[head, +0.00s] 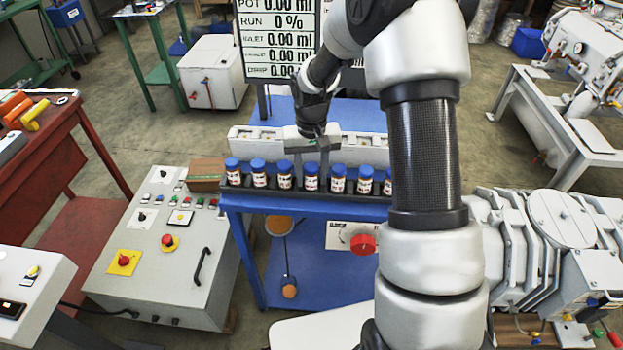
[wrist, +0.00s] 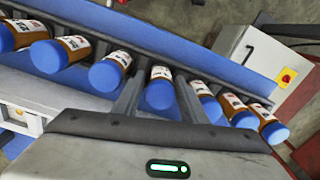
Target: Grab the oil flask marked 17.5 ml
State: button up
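A row of several oil flasks with blue caps, amber bodies and white labels stands in a dark rack (head: 276,193) on the blue bench. The label figures are too small to read, so I cannot tell which is marked 17.5 ml. My gripper (head: 311,168) points down over the row, its fingers on either side of one flask (head: 311,184), fourth from the left. In the wrist view that flask (wrist: 160,93) stands between the two spread fingers of my gripper (wrist: 160,76), with gaps visible beside it. My arm may hide flasks at the row's right end.
Neighbouring flasks (head: 284,182) (head: 338,185) stand close on both sides of the fingers. A pale ledge (head: 262,139) runs behind the rack. A grey control box (head: 165,245) is at left, and a display board (head: 277,38) stands behind.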

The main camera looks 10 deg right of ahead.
jog(key=shift+f, duration=0.25)
jog(key=shift+c, duration=0.4)
jog(key=shift+r, duration=0.1)
jog(key=c, duration=0.8)
